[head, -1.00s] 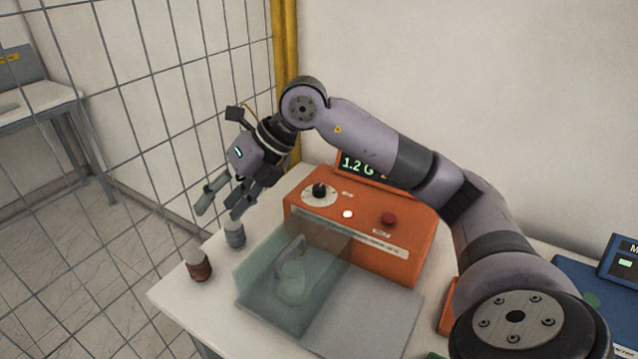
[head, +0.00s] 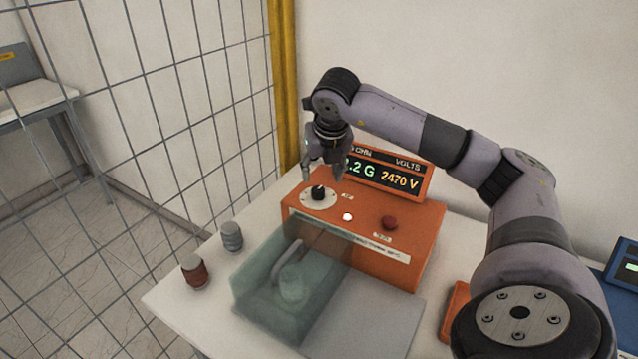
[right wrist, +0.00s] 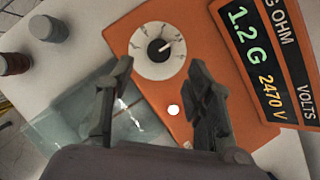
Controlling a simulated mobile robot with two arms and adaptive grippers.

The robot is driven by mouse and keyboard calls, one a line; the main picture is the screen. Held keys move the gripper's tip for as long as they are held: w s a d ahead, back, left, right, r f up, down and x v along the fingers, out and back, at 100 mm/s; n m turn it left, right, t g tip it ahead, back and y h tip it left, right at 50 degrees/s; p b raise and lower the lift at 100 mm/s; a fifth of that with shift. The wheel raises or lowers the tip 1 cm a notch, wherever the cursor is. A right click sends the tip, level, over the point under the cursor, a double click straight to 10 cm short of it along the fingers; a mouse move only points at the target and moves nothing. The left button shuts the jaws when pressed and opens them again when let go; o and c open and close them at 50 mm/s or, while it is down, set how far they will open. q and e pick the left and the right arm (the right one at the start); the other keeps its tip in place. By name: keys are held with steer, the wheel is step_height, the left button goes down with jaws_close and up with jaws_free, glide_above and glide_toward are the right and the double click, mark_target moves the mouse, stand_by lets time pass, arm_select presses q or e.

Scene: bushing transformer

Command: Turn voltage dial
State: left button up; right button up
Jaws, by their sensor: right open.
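The voltage dial (head: 319,194) is a black knob on a round white scale on top of the orange tester (head: 421,236), at its left end. In the right wrist view the dial (right wrist: 158,50) lies just beyond the fingertips, its white pointer toward the right. My right gripper (head: 322,178) is open and points down just above and behind the dial, apart from it. In the right wrist view its two fingers (right wrist: 160,78) are spread with nothing between them. My left gripper is not in view.
The display (head: 384,175) behind the dial reads 2470 V. A red button (head: 390,223) and a lit white lamp (head: 347,217) are on the tester. A clear guard (head: 262,272) stands in front. A grey bushing (head: 232,237) and a brown one (head: 195,272) stand left.

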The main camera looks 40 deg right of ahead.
mark_target(318, 189)
steer(key=p+x, duration=0.1)
steer(key=x, duration=0.6)
steer(key=shift+c, duration=0.5)
jaws_close()
